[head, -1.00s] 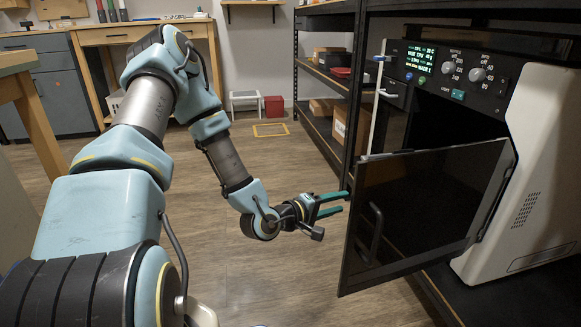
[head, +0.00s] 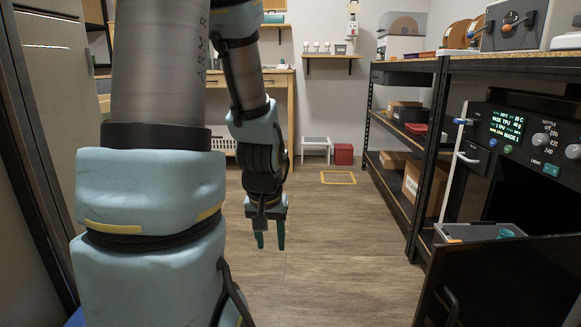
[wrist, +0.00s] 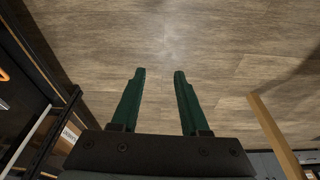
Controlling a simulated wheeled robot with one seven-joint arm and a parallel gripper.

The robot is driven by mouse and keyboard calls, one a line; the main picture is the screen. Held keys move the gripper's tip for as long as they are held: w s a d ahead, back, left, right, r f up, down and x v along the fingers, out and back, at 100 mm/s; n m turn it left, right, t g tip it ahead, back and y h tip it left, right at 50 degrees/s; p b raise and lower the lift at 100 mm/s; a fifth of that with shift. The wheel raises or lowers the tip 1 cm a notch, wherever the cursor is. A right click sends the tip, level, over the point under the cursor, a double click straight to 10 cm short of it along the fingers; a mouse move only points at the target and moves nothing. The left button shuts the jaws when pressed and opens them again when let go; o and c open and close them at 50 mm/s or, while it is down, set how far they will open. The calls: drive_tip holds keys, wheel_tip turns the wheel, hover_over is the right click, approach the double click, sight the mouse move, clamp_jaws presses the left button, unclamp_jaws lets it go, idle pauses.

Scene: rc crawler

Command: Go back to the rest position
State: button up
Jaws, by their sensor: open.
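My gripper (head: 269,241) hangs pointing down over the wooden floor in the head view, to the left of the machine (head: 520,150). In the wrist view my gripper (wrist: 159,75) shows its two green fingers apart, with bare floor between and beyond them. It holds nothing. My arm is folded in front of the head camera, with its upper links on the left and its forearm hanging down.
The machine's dark door (head: 500,285) stands open at the lower right. A black shelf rack (head: 415,180) with boxes lines the right side. A wooden workbench (head: 280,85) stands at the back. A yellow floor outline (head: 338,178) and red box (head: 343,154) lie beyond. The middle floor is clear.

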drive_tip(key=s+a+r+g+p, duration=0.1)
drive_tip(key=s+a+r+p, duration=0.1)
drive_tip(key=s+r, duration=0.25)
wheel_tip(320, 180, up, 37)
drive_tip(key=p, duration=3.6)
drive_tip(key=shift+w+a, duration=0.15)
